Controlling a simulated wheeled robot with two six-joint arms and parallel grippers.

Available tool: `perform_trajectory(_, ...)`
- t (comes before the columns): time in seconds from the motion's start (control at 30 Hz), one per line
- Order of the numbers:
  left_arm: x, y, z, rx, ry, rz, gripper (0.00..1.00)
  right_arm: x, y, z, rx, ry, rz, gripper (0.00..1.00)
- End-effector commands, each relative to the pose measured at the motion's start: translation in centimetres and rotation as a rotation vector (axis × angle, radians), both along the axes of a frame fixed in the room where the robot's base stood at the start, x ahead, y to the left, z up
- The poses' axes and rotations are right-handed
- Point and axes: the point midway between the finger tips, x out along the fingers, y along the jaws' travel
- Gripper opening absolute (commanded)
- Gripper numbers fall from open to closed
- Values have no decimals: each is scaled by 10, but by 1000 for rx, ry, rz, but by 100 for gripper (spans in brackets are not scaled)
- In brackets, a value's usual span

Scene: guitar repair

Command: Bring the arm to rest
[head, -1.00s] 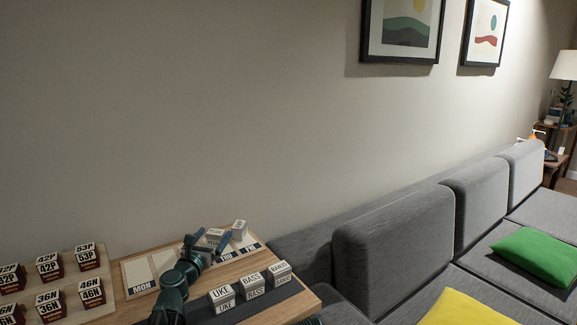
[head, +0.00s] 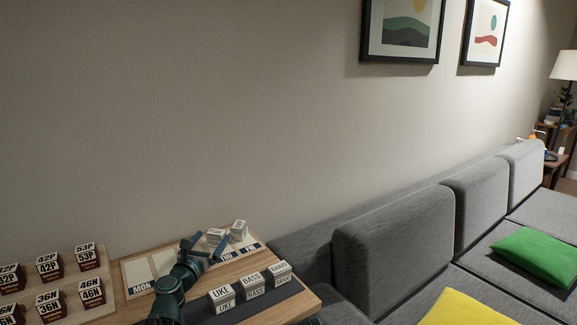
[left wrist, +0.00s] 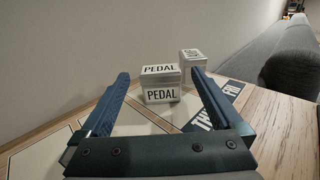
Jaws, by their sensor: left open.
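My left gripper (head: 206,252) is over the day board (head: 137,272) on the wooden table. In the left wrist view its two blue fingers (left wrist: 160,100) are spread apart with nothing held between them. A white box marked PEDAL (left wrist: 161,84) stands upright on the board just beyond the fingertips, apart from them as far as I can tell. The same box shows in the head view (head: 215,237). A second white box (head: 239,230) stands behind it to the right. My right gripper is not in view.
A dark strip holds white boxes marked UKE (head: 222,297), BASS (head: 252,284) and BANJO (head: 281,272). A grey sofa (head: 392,250) stands right of the table, and a wall is behind.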

Motion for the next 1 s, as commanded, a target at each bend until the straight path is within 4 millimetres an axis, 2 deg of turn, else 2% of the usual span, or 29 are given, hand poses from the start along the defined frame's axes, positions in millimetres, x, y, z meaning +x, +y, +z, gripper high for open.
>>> perform_trajectory(0.03,14,-2,0,0,0,-1,99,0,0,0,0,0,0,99)
perform_trajectory(0.2,39,-7,-1,0,0,-1,99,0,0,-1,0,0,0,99)
perform_trajectory(0.23,38,-7,-7,0,0,0,99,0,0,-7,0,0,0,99)
perform_trajectory(0.3,35,-7,10,0,0,0,99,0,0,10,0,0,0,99)
perform_trajectory(1.0,34,-7,93,0,0,1,99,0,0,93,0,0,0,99)
